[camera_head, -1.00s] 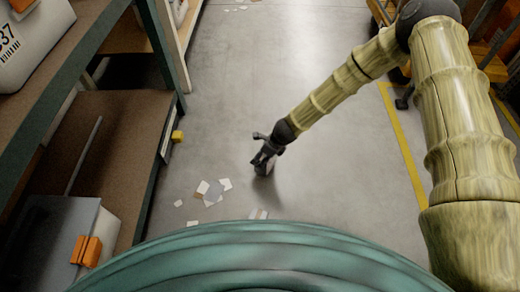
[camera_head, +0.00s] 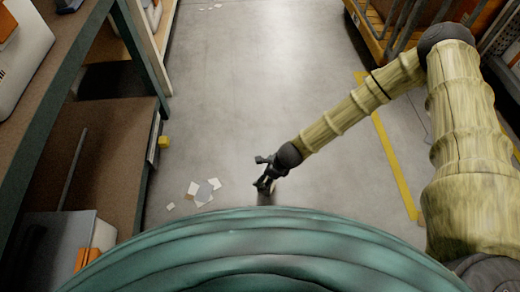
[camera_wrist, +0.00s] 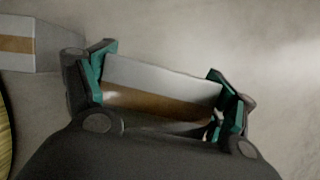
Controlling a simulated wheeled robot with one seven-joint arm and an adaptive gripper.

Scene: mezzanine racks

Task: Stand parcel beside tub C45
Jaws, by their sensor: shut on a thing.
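My gripper (camera_head: 266,184) hangs over the grey floor in the middle of the head view. In the wrist view my gripper (camera_wrist: 160,88) has its green-padded fingers shut on the two ends of a parcel (camera_wrist: 160,76), pale grey with a brown band. The parcel is mostly hidden in the head view. A white tub (camera_head: 22,62) with an orange part stands on the upper shelf at far left. A grey and white tub (camera_head: 60,240) with an orange latch stands on the lower shelf. I can read no C45 label on either.
A green-posted rack with brown shelves (camera_head: 105,140) lines the left side; a yellow block (camera_head: 164,141) is at its edge. Paper scraps (camera_head: 200,190) lie on the floor. An orange cart (camera_head: 375,25) stands upper right. A banded grey box (camera_wrist: 28,45) shows in the wrist view.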

